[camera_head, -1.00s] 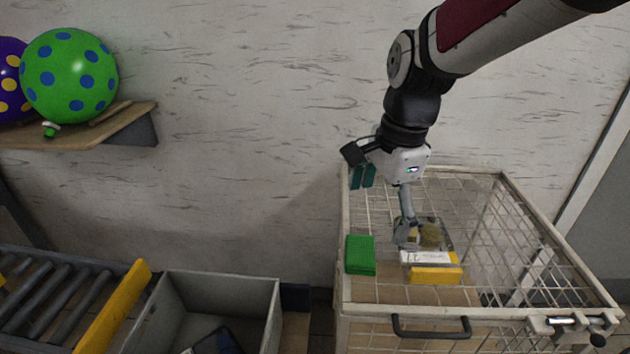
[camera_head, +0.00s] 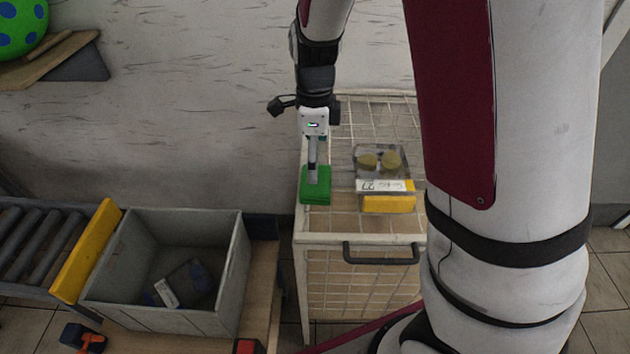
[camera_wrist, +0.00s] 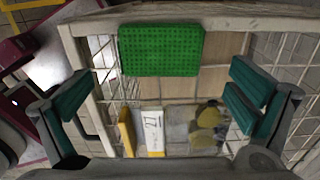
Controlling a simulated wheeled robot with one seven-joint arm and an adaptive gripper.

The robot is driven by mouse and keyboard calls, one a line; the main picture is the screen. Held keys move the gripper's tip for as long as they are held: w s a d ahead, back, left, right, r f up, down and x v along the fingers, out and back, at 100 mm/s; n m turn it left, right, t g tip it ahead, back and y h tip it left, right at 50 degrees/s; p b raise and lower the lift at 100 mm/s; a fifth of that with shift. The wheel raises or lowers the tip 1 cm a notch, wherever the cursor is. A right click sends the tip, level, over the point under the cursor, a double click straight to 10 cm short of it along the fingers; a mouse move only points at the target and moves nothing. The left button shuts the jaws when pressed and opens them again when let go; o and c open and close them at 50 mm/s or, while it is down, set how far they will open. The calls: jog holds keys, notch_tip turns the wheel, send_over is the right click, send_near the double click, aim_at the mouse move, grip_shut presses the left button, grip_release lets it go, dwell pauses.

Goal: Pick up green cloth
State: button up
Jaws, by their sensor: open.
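The green cloth (camera_head: 316,187) is a flat green rectangle on the left side of the wire cage top. It also shows in the wrist view (camera_wrist: 160,50), ahead of the jaws near the cage's rim. My gripper (camera_head: 313,165) hangs over the cloth in the head view, its lower finger overlapping the cloth's middle. In the wrist view my gripper (camera_wrist: 160,100) is open, with teal-padded fingers far apart and nothing held between them. Whether a finger touches the cloth cannot be told.
A grey bin (camera_head: 130,312) stands left, beside a roller conveyor (camera_head: 40,238). Bare wall lies behind.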

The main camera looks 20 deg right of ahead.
aim_at(319, 194)
jog(key=shift+d+f, duration=0.15)
jog(key=shift+f, duration=2.9)
jog(key=c, duration=0.8)
